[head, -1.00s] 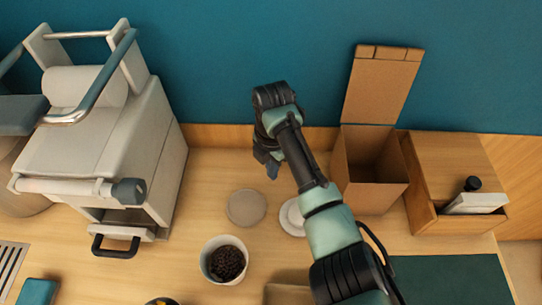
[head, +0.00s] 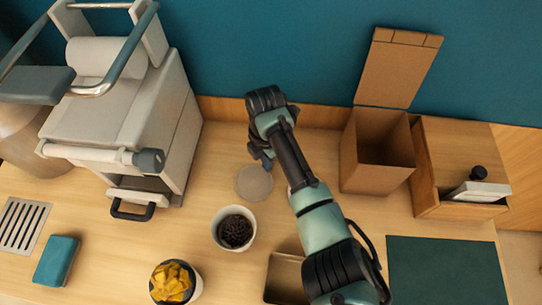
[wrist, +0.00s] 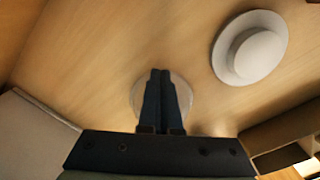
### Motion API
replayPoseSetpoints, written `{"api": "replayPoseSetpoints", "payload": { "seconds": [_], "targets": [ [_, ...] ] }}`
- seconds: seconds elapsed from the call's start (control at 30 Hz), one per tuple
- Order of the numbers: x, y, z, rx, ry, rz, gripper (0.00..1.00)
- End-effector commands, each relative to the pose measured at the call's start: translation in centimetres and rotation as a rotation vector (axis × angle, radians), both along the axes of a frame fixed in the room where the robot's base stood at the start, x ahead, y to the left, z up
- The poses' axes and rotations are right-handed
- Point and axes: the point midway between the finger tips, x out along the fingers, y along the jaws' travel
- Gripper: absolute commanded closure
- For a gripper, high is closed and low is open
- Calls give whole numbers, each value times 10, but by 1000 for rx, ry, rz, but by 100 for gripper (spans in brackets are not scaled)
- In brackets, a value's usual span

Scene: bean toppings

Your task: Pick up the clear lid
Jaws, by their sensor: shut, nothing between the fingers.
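The clear lid (head: 254,183) is a pale, see-through disc lying flat on the wooden counter. In the wrist view the clear lid (wrist: 184,92) is partly hidden behind my fingers. My gripper (head: 266,164) is shut and empty, pointing down over the lid's upper right edge in the head view. In the wrist view my gripper (wrist: 160,75) has its fingers together, in line with the lid. I cannot tell whether the fingertips touch it.
A white round lid (wrist: 250,48) lies nearby; my arm hides it in the head view. A bowl of dark beans (head: 234,229) and a cup of yellow pieces (head: 172,282) stand in front. A machine (head: 125,110) is left, an open cardboard box (head: 375,165) right.

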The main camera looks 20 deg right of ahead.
Motion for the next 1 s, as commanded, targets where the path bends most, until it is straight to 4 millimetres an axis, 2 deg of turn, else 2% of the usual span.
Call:
{"api": "replayPoseSetpoints", "payload": {
  "seconds": [0.13, 0.4, 0.5, 0.67, 1.0],
  "targets": [
    [-14, 34, 8, 5, 2, 6, 100],
    [-42, 102, 7, 4, 3, 6, 100],
    [-49, 119, 5, 2, 0, 5, 100],
    [-54, 131, 2, 0, 0, 2, 100],
    [-54, 131, 1, 0, -1, 1, 100]
  ]
}}
